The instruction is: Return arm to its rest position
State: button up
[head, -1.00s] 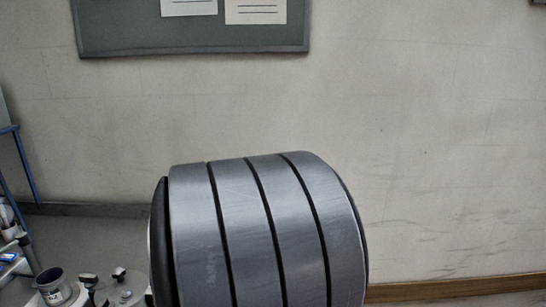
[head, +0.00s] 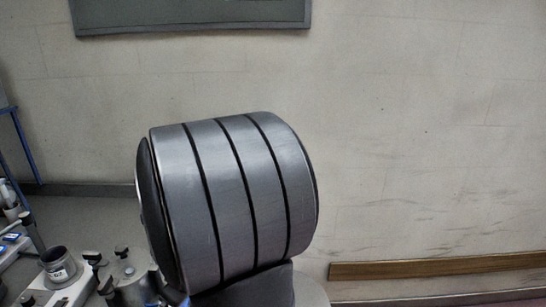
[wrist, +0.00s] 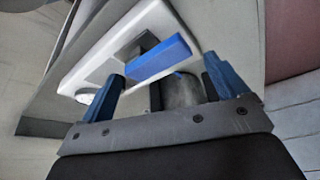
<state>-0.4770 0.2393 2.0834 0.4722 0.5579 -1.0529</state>
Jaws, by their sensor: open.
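My gripper (wrist: 161,76) shows only in the wrist view. Its two blue fingers stand wide apart, and I see nothing clamped between them. Beyond the fingers is a pale panel-like body (wrist: 97,57) with a blue bar (wrist: 150,60) across it. A dark grey rounded part (wrist: 181,91) shows behind the space between the fingers; I cannot tell what it is. In the head view a large grey banded cylinder, a link of my own arm, fills the middle and hides what is behind it. My gripper is not seen there.
At the lower left of the head view stand a grey labelled pot (head: 59,268) and metal fittings (head: 131,281). A blue-legged stand (head: 23,145) is at the left edge. A dark board (head: 190,14) and a wooden rail (head: 440,266) are on the pale wall (head: 430,130).

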jog(key=shift+w+a+m+t+h, duration=0.1)
jog(key=shift+a+m+t+h, duration=0.15)
jog(key=shift+m, duration=0.7)
jog(key=shift+a+m+t+h, duration=0.2)
jog(key=shift+m+t, duration=0.1)
jog(key=shift+m, duration=0.6)
jog(key=shift+w+a+m+t+h, duration=0.15)
jog(key=shift+a+m+t, duration=0.1)
jog(key=shift+m, duration=0.7)
jog(key=shift+w+a+m+t+h, duration=0.1)
jog(key=shift+m+t+h, duration=0.15)
jog(key=shift+m, duration=0.6)
jog(key=shift+w+a+m+t+h, duration=0.15)
jog(key=shift+m+h, duration=0.2)
jog(key=shift+m, duration=0.5)
jog(key=shift+m, duration=0.3)
jog(key=shift+o, duration=1)
jog(key=shift+w+r, duration=0.1)
jog(key=shift+r, duration=0.05)
jog(key=w+r+m+g+h, duration=0.1)
jog(key=w+r+m+g, duration=0.1)
jog(key=w+r+m, duration=0.55)
jog(key=w+r+m+g+h, duration=0.1)
jog(key=w+r+m+g, duration=0.1)
jog(key=r+m, duration=0.95)
notch_tip(320, 180, down, 13)
jog(key=m, duration=0.2)
jog(key=shift+s+m, duration=0.3)
jog(key=shift+r, duration=0.15)
